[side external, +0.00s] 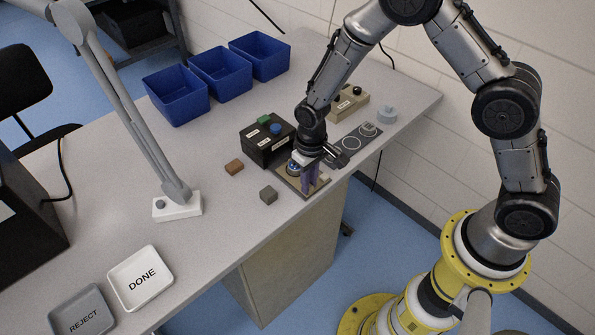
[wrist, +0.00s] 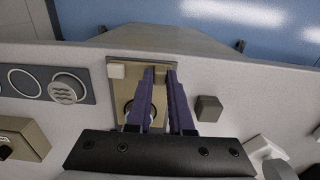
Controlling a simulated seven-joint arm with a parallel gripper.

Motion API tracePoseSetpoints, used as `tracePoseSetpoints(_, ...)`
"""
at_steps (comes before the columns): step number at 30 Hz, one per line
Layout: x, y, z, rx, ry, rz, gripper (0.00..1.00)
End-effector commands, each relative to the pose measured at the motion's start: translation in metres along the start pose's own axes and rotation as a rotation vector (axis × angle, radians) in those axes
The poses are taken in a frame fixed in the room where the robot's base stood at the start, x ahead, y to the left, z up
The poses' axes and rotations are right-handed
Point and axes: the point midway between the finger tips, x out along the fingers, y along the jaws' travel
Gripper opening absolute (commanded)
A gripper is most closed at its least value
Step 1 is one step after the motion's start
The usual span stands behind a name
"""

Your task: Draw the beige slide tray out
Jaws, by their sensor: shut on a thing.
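The beige slide tray (side external: 284,177) lies flat on the table in front of a black press box (side external: 262,152) with a green and a blue button on top. A round badge part with blue on it (side external: 293,168) sits on the tray. In the wrist view the tray (wrist: 117,88) lies below my gripper (wrist: 163,72), with a pale block (wrist: 116,71) at its corner. My purple fingers are shut on what looks like the tray's handle, at its outer end near the table's front edge. The fingers hide most of the handle and part of the round piece.
A grey-brown block (side external: 268,195) and a brown block (side external: 234,166) lie left of the tray. A dark plate with round outlines (side external: 351,143), a grey cylinder (side external: 386,115) and a beige box (side external: 349,104) stand to the right. DONE (side external: 153,258) and REJECT trays lie front left.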

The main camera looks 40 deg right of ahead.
Motion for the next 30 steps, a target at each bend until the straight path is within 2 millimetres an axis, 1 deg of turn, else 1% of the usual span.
tracePoseSetpoints(2, -0.001, 0.000, 0.004, -0.001, -0.002, 0.000, 0.00)
tracePoseSetpoints(10, 0.000, 0.000, 0.007, 0.000, -0.010, 0.002, 0.00)
tracePoseSetpoints(11, 0.000, 0.000, 0.007, 0.000, -0.010, 0.002, 0.25)
tracePoseSetpoints(15, 0.000, 0.000, 0.006, 0.000, -0.007, 0.001, 0.50)
tracePoseSetpoints(25, -0.002, 0.000, 0.004, 0.000, -0.003, 0.000, 0.50)
tracePoseSetpoints(28, -0.009, 0.000, 0.003, 0.000, -0.001, 0.000, 0.50)
tracePoseSetpoints(30, -0.019, 0.000, 0.003, 0.000, 0.002, -0.001, 0.50)
